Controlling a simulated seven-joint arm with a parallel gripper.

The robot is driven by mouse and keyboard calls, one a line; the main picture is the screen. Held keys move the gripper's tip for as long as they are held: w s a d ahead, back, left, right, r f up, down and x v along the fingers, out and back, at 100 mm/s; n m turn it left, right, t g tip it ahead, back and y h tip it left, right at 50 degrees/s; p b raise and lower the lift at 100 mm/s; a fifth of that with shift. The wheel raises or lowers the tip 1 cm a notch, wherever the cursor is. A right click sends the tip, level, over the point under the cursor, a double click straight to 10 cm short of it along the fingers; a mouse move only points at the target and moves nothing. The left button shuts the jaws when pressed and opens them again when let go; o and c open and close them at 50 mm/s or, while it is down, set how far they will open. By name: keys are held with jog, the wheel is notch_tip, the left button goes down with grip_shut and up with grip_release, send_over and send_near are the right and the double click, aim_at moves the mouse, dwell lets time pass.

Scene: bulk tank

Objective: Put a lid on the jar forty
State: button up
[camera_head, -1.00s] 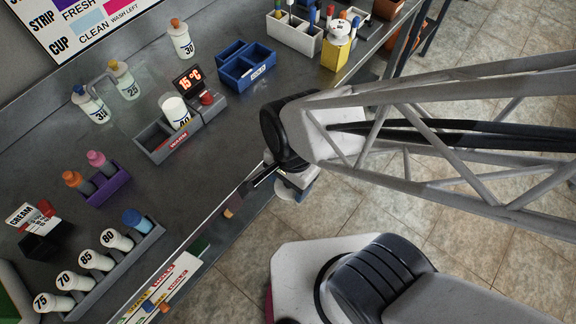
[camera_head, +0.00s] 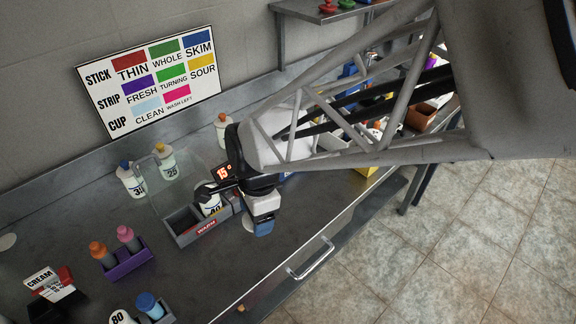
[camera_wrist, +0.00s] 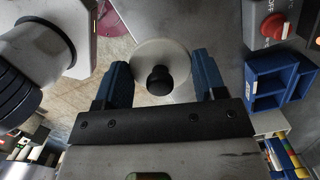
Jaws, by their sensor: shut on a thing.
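Jar forty (camera_head: 210,206) is a white jar with a dark "40" label. It stands in the grey holder marked WARM (camera_head: 187,238). Part of my arm's end hides its top. My gripper (camera_head: 262,226) is over the counter, just right of that holder. In the wrist view my gripper's blue fingers (camera_wrist: 160,82) are shut on a round white lid (camera_wrist: 147,55) with a black knob. The lid is held to the side of the jar, not above it. The jar's mouth cannot be made out in the wrist view.
Jars thirty (camera_head: 131,182) and twenty-five (camera_head: 166,163) stand behind a clear panel at the left. A purple rack (camera_head: 124,262) holds orange and pink bottles. Blue bins (camera_wrist: 272,88) and a red knob (camera_wrist: 274,26) are near the gripper. The counter's front middle is clear.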

jog(key=w+a+r+m, duration=0.1)
jog(key=w+a+r, duration=0.1)
jog(key=w+a, duration=0.3)
jog(key=w+a+r+m, duration=0.2)
jog(key=w+a, duration=0.3)
jog(key=a, duration=0.4)
jog(key=shift+r, duration=0.45)
jog(key=shift+w+f, duration=0.1)
jog(key=shift+f, duration=0.25)
jog(key=shift+f, duration=2.9)
jog(key=shift+f, duration=0.1)
jog(key=o, duration=1)
jog(key=shift+w+d+r, duration=0.1)
jog(key=shift+d+r, duration=0.05)
jog(key=shift+r, duration=1.15)
jog(key=shift+s+d+r, duration=0.1)
jog(key=shift+d+r, duration=0.1)
jog(key=shift+r, duration=1.1)
jog(key=shift+w+d+r, duration=0.1)
jog(key=shift+d+r, duration=0.05)
jog(key=shift+r, duration=1.15)
